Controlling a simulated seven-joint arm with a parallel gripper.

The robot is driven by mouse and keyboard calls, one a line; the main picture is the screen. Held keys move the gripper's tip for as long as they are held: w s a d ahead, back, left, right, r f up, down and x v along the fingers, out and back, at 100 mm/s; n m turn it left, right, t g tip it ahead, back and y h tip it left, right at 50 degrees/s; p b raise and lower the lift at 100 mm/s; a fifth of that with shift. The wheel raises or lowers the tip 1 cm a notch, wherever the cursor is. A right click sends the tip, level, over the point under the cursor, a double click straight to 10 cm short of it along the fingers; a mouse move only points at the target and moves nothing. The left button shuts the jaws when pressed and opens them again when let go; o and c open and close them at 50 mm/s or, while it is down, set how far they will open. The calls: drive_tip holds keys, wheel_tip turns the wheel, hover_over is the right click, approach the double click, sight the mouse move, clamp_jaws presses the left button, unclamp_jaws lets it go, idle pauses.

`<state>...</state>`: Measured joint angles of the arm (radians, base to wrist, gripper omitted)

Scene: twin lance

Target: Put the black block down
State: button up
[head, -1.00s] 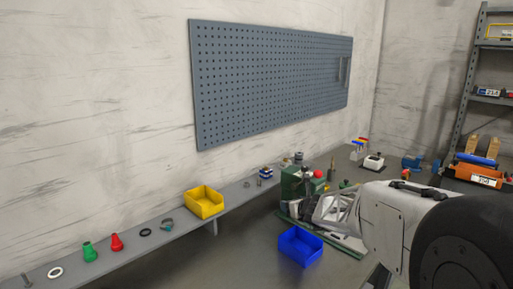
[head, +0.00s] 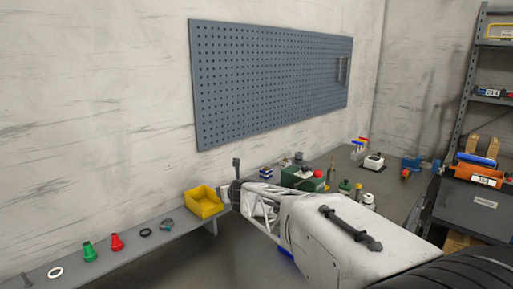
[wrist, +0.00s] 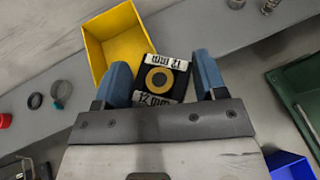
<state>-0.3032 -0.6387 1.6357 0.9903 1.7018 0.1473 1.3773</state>
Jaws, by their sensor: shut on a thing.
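The black block (wrist: 160,78) shows in the wrist view. It has a yellow ring with a dark centre on its face and white labels reading "12 mm". My gripper (wrist: 163,77) is shut on it, with one blue finger on each side. In the head view my gripper (head: 236,188) is just right of the yellow bin, above the narrow grey shelf (head: 135,250). The block cannot be made out clearly there. In the wrist view the block overlaps the right edge of the yellow bin (wrist: 96,50); its height above the shelf cannot be told.
The yellow bin (head: 205,210) stands on the shelf. To its left are a hose clamp (head: 165,225), a black ring (head: 146,232), and red (head: 117,242) and green (head: 89,252) parts. A blue bin (wrist: 288,167) and green case (wrist: 300,95) lie right. My arm hides much of the bench.

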drive_tip(key=s+a+n+y, duration=0.1)
drive_tip(key=s+a, duration=0.4)
drive_tip(key=a, duration=0.4)
drive_tip(key=s+a+r+n+g+y, duration=0.1)
drive_tip(key=s+a, duration=0.5)
drive_tip(key=a, duration=0.3)
drive_tip(key=s+a+r+y, duration=0.1)
drive_tip(key=s+a, duration=0.4)
drive_tip(key=a, duration=0.5)
drive_tip(key=shift+s+r+n+g, duration=0.25)
drive_tip(key=shift+s+n+g, duration=0.05)
drive_tip(key=shift+n, duration=0.1)
drive_tip(key=shift+s+a, duration=0.1)
drive_tip(key=s+a+f+n+g+y, duration=0.1)
drive_tip(key=s+a+f, duration=0.15)
drive_tip(key=s, duration=0.75)
drive_tip(key=s+a+f, duration=0.2)
drive_tip(key=s+a, duration=0.2)
drive_tip(key=s, duration=0.5)
drive_tip(key=s+a+f+n+g+y, duration=0.15)
drive_tip(key=s+a, duration=0.25)
drive_tip(key=s, duration=0.6)
drive_tip(key=s+d+f+n+g, duration=0.1)
drive_tip(key=s+d+f, duration=0.1)
drive_tip(key=s, duration=1.1)
drive_tip(key=s+d+f+n+g+y, duration=0.1)
drive_tip(key=s+d+f, duration=0.1)
drive_tip(key=s, duration=1.2)
drive_tip(key=shift+f+n, duration=0.35)
drive_tip(key=shift+f, duration=0.2)
